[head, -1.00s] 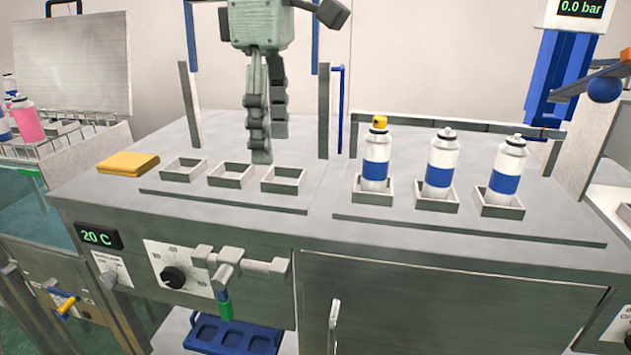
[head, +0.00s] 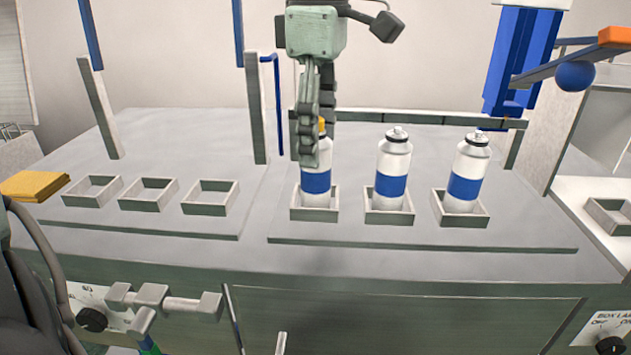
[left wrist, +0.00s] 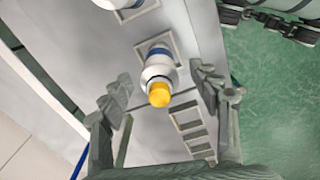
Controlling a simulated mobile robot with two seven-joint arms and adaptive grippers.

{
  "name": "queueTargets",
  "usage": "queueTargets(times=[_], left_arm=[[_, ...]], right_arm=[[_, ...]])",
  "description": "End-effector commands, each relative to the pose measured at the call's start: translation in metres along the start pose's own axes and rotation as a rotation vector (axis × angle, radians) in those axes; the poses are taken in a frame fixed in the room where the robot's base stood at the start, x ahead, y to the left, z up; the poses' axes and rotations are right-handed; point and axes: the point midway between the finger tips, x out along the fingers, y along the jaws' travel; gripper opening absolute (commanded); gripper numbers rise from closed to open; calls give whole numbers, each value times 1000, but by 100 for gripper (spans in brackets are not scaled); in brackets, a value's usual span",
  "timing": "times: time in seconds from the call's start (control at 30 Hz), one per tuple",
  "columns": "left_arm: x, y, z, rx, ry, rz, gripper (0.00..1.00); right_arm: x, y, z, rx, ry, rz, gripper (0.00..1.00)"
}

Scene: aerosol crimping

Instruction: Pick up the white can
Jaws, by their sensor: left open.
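Three white cans with blue bands stand upright in square holders on the grey bench. The left one (head: 316,182) has a yellow cap and its top is partly hidden behind my left gripper (head: 313,148). The middle can (head: 393,165) and the right can (head: 468,170) show bare valve tops. My left gripper points down at the yellow-capped can, with its fingers apart. In the left wrist view the yellow cap (left wrist: 159,95) shows between the open fingers (left wrist: 160,78). Whether a finger touches the can I cannot tell. My right gripper is not in view.
Grey posts (head: 257,108) rise from the bench left of my gripper. A blue column (head: 520,60) and a blue ball (head: 575,76) stand at the right.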

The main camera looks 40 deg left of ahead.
Motion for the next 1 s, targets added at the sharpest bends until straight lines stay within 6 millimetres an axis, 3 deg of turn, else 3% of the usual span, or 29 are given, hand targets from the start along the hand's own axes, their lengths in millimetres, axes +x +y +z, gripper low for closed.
queueTargets(times=[0.23, 0.57, 1.0], left_arm=[[37, 0, -4, -1, 1, -3, 62], [44, 1, -4, -1, 0, 1, 62], [44, 1, -4, -2, 0, 1, 9]], right_arm=[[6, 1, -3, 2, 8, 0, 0], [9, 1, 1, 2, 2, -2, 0], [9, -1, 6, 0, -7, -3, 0]])
